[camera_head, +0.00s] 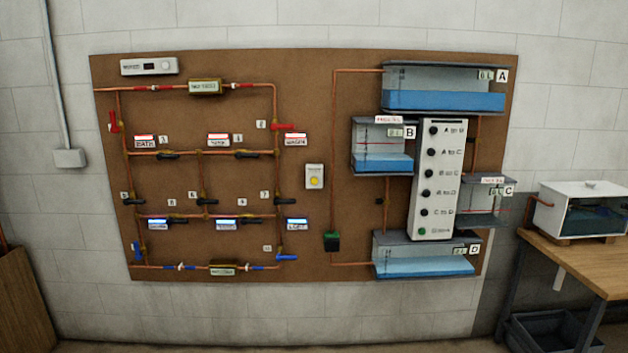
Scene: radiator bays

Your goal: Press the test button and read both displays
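A brown board (310,120) hangs on the wall. A small light plate with a yellow round button (315,181) sits near its middle; its label is too small to read. A white box with a dark display window (149,66) is at the board's top left; no reading is legible. Labelled boxes sit on the pipes at the top (205,87) and bottom (222,270); I cannot tell whether they are displays. A white panel (438,180) carries several dark knobs or buttons and a green one (422,231). My gripper is not in view.
Water tanks A (445,88), B (382,147), C (486,203) and D (425,256) stick out from the board's right half. Copper pipes with valve handles fill the left half. A wooden table (590,262) with a white-lidded tank (583,210) stands at right, a dark crate (548,333) below.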

